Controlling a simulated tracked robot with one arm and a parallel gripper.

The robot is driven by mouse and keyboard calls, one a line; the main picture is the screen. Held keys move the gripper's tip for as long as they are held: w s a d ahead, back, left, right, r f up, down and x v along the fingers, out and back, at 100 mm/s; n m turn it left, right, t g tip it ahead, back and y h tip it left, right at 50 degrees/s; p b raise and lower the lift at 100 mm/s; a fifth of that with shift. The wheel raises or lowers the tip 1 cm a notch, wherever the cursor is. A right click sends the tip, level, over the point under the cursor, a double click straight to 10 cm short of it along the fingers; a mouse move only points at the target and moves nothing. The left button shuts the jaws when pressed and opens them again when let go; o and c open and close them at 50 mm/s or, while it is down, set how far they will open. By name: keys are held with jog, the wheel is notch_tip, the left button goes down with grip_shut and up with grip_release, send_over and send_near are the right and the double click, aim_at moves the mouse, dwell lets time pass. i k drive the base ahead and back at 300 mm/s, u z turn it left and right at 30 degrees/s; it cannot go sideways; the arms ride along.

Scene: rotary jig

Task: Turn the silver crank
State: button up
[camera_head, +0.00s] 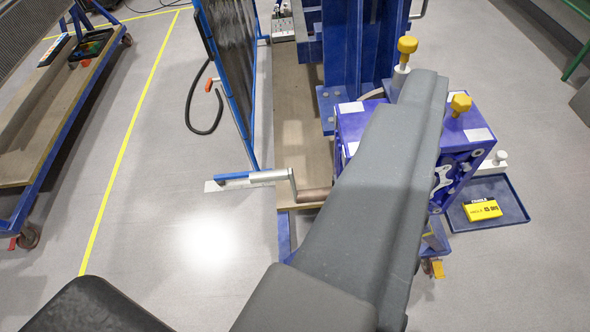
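The silver crank (293,184) is left of centre, at the near end of the blue jig. A pale metal bar runs left from its bend, and a brownish round shaft or grip runs right until my grey arm hides it. A blue piece lies at the bar's left end; I cannot tell whether it belongs to the crank or to the screen's foot. The blue-purple jig housing (462,128) shows on both sides of my arm. My arm crosses the middle of the view, to the right of the crank. No gripper fingers can be made out.
A blue-framed dark screen (228,65) stands behind the crank. A cart (60,115) stands at left, beyond a yellow floor line (125,145). Yellow knobs (407,46) top the jig. A blue tray (509,211) holds a yellow box (483,210). Floor left of the crank is clear.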

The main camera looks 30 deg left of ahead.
aim_at(315, 194)
jog(key=z, duration=1.55)
jog(key=k, duration=0.95)
jog(key=u, duration=1.45)
jog(key=i, duration=1)
jog(key=z, duration=0.05)
